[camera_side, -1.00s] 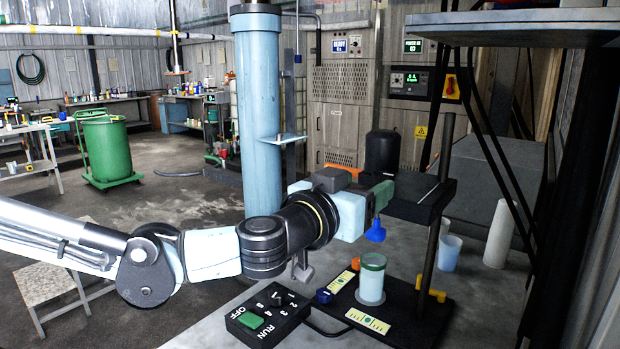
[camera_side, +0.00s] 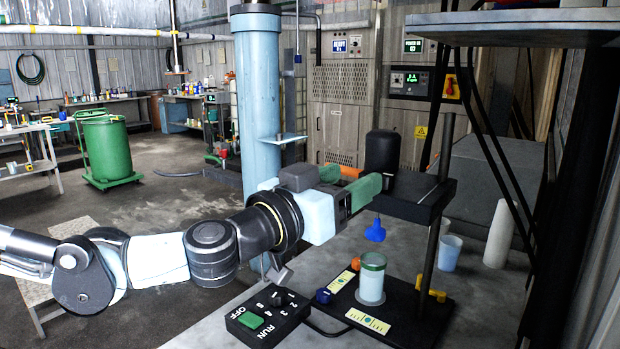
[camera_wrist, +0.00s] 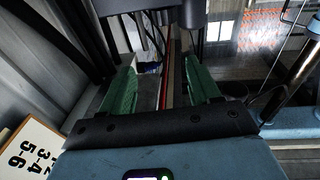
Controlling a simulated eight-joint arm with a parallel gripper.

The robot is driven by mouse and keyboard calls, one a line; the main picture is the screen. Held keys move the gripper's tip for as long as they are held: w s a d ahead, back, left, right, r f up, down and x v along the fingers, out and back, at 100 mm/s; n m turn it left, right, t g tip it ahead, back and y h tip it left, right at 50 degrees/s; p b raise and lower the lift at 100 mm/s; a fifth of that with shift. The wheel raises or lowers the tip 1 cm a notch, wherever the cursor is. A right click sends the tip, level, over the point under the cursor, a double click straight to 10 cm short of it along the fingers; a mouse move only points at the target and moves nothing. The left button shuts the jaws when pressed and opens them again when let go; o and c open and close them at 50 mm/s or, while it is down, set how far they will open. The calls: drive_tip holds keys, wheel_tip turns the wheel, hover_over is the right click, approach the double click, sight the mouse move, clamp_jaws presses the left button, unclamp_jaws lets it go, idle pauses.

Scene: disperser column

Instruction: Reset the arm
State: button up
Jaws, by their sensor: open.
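My gripper (camera_side: 362,184) is open, with green fingers pointing right toward the disperser head (camera_side: 410,190) in the side view. In the wrist view my gripper (camera_wrist: 160,85) shows its two green fingers spread apart with no held object visible between them. A blue funnel-shaped tool (camera_side: 375,231) hangs below the head, lower than my fingers and above a clear beaker (camera_side: 371,285) with a green rim band. The beaker stands upright on the black base plate (camera_side: 400,325). Whether my fingers touch the head cannot be told.
A control box (camera_side: 266,318) with a green button sits on the bench left of the base. A translucent cup (camera_side: 447,253) and white cylinder (camera_side: 497,235) stand at right. A blue column (camera_side: 257,110) stands behind my arm.

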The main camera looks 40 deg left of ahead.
drive_tip(key=s+a+f+g+y, duration=0.1)
drive_tip(key=s+a+f+g, duration=0.5)
drive_tip(key=a+f, duration=0.3)
drive_tip(key=s+a+f+n+g+y, duration=0.1)
drive_tip(key=s+a+f+g, duration=0.4)
drive_tip(key=a+f, duration=0.4)
drive_tip(key=shift+s+f+g, duration=0.4)
drive_tip(key=shift+s+f, duration=0.2)
drive_tip(key=shift+f, duration=0.35)
